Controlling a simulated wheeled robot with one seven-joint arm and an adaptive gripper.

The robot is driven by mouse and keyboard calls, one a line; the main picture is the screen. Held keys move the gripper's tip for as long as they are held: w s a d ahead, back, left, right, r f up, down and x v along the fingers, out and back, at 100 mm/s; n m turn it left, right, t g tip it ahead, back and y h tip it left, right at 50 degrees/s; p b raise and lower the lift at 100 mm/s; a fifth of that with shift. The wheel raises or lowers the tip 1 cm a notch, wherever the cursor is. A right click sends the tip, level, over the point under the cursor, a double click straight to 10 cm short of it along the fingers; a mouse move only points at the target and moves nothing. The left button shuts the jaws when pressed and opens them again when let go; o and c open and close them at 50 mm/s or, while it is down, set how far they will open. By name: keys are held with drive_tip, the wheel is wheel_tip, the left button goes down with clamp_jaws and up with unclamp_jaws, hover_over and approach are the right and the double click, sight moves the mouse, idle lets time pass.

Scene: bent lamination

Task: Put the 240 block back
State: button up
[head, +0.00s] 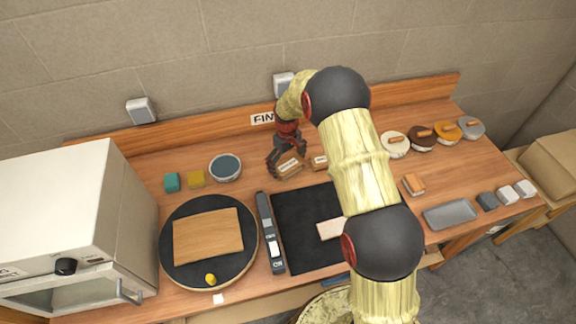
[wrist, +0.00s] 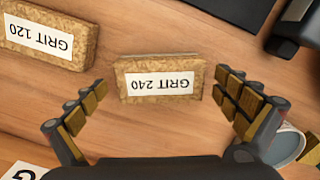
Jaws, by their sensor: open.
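The 240 block (wrist: 160,79) is a cork-coloured block with a white label reading GRIT 240. In the wrist view it sits on the wooden bench between my gripper's two spread fingers (wrist: 160,108), with bare wood between it and the left finger and a narrow gap on the right. In the head view the block (head: 290,165) is by my dark gripper (head: 281,163) near the back of the bench. My gripper is open and holds nothing. A similar GRIT 120 block (wrist: 48,32) lies at the upper left of the wrist view and to the right in the head view.
A blue-topped round bowl (head: 225,167) stands left of my gripper. A black mat (head: 305,232) and a dark strip tool (head: 270,235) lie in front. A board rests on a round black turntable (head: 178,262). A white oven (head: 70,230) stands at the left.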

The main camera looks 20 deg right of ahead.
wheel_tip(320, 180, up, 11)
wheel_tip(320, 180, up, 12)
drive_tip(key=m+t, duration=0.1)
hover_over(288, 165)
drive_tip(key=s, duration=0.6)
drive_tip(key=s+r+m+t, duration=0.1)
drive_tip(key=s+r+t, duration=0.1)
drive_tip(key=s+r, duration=0.8)
drive_tip(key=s+r+m+t, duration=0.1)
drive_tip(key=s+r, duration=0.1)
drive_tip(key=s, duration=0.8)
drive_tip(key=s+r+m+t, duration=0.1)
drive_tip(key=s, duration=1)
drive_tip(key=shift+s+r+m+t, duration=0.3)
drive_tip(key=shift+r+t, duration=0.1)
wheel_tip(288, 165, down, 10)
drive_tip(key=b, duration=0.9)
drive_tip(key=shift+r, duration=0.25)
